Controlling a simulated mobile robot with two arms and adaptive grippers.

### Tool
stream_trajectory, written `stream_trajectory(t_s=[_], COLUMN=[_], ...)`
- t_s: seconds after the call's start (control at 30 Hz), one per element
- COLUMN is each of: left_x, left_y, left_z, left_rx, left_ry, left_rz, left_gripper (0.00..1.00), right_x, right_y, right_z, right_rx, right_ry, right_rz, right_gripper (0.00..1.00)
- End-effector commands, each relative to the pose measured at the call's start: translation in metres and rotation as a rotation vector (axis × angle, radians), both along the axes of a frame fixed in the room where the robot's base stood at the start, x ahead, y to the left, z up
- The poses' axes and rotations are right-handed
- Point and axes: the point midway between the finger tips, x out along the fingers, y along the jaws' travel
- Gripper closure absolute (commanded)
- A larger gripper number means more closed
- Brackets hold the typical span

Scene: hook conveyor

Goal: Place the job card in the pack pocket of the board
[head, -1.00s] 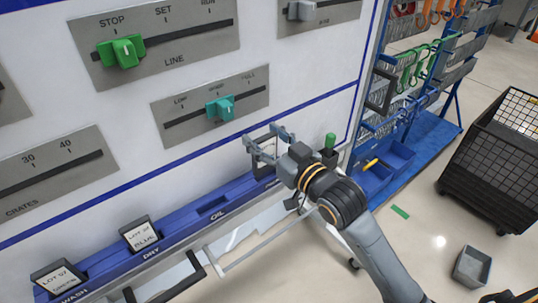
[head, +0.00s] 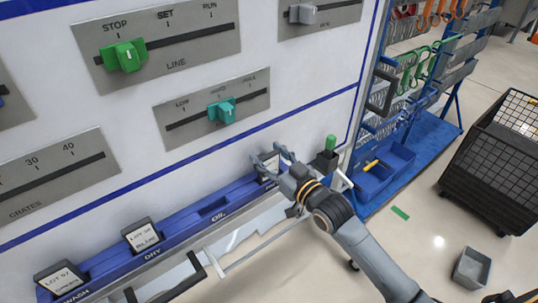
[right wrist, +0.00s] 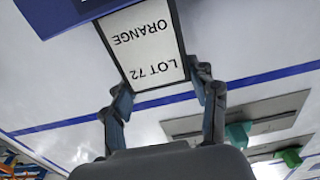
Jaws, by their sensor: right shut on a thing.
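My right gripper (head: 270,158) is at the right end of the blue pocket rail on the white board (head: 110,165). In the right wrist view, its fingers (right wrist: 163,100) are shut on the job card (right wrist: 145,45), a white card in a dark frame reading LOT 72 ORANGE. The card's far end meets the blue rail (right wrist: 62,12); I cannot tell how deep it sits. In the head view the gripper largely hides the card and the rail's end pocket, whose label is not readable. My left gripper is not in view.
Other cards stand in the wash pocket (head: 62,281) and dry pocket (head: 141,236); the oil pocket (head: 213,208) is empty. Sliders with green (head: 125,56) and teal (head: 222,111) knobs are above. A green-topped post (head: 330,145) is close right of the gripper. A black mesh cart (head: 500,155) stands farther right.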

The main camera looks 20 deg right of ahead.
Motion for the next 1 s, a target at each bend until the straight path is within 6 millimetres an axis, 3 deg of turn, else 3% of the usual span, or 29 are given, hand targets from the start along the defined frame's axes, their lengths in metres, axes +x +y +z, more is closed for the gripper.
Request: stream_trajectory(t_s=[0.07,0.1,0.2,0.63,0.77,1.0], left_x=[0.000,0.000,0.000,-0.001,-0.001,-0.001], left_y=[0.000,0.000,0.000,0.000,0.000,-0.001], left_z=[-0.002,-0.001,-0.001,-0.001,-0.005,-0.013], left_rx=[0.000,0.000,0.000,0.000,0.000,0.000], left_ry=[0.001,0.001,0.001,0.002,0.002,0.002], left_rz=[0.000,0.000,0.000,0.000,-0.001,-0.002], left_gripper=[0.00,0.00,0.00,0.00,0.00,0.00], right_x=[0.000,0.000,0.000,-0.004,-0.023,-0.073], right_y=[0.000,0.000,0.000,-0.001,-0.008,-0.026], right_z=[-0.003,-0.003,-0.002,-0.001,-0.002,-0.003], right_rx=[0.000,0.000,0.000,-0.001,-0.003,-0.003], right_ry=[0.000,0.000,0.000,0.002,0.002,0.004], right_rz=[0.000,0.000,0.000,0.000,0.000,0.000], right_gripper=[0.73,0.37,0.19,0.19,0.19,0.19])
